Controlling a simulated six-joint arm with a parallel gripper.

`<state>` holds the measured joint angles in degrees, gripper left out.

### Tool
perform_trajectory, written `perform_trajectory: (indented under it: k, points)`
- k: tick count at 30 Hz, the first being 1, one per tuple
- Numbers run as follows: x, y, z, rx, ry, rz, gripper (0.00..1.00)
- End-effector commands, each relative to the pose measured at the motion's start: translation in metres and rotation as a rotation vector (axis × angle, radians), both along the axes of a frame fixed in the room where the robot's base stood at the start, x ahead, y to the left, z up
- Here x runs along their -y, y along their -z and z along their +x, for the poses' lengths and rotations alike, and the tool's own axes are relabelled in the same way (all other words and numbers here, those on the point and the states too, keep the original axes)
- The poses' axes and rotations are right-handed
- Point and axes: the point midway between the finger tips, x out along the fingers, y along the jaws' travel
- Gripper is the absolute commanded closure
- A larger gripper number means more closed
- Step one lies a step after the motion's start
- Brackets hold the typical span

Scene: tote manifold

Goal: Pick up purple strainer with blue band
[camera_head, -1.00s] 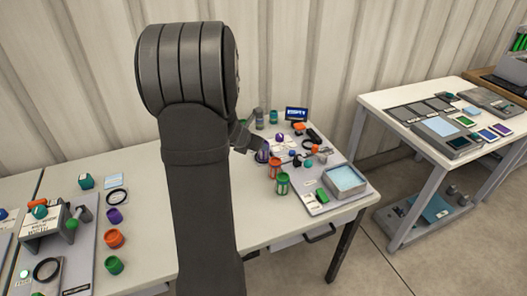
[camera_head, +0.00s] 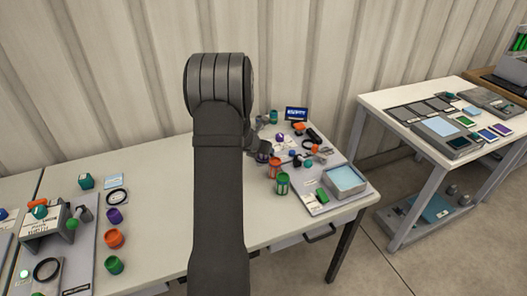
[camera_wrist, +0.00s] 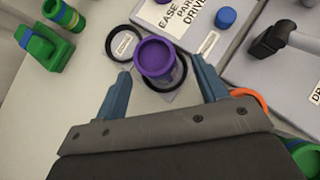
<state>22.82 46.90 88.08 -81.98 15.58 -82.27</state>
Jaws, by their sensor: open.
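The purple strainer (camera_wrist: 153,57) stands upright in the wrist view, its round open top facing the camera. Only part of its side shows, and I cannot clearly make out the blue band. My gripper (camera_wrist: 160,68) is open, with one blue-grey finger on each side of the strainer and visible gaps between. In the head view my gripper (camera_head: 257,146) is low over the cluttered station, and the strainer (camera_head: 263,158) is mostly hidden below it.
A black ring (camera_wrist: 126,43) lies left of the strainer, and another dark ring surrounds its base. A green container (camera_wrist: 62,14) and green block (camera_wrist: 43,47) are at the upper left. A blue cap (camera_wrist: 226,18) sits upper right. An orange ring (camera_wrist: 250,100) lies near the right finger.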

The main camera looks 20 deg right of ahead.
Motion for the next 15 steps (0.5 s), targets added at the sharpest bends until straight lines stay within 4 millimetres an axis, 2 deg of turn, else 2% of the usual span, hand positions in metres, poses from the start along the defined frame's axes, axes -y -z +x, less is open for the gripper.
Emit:
perform_trajectory:
  k: [5,15]
  points:
    - [0.006,0.006,0.007,0.000,0.001,-0.001,0.34]
    - [0.027,0.030,0.031,0.000,0.000,0.000,0.34]
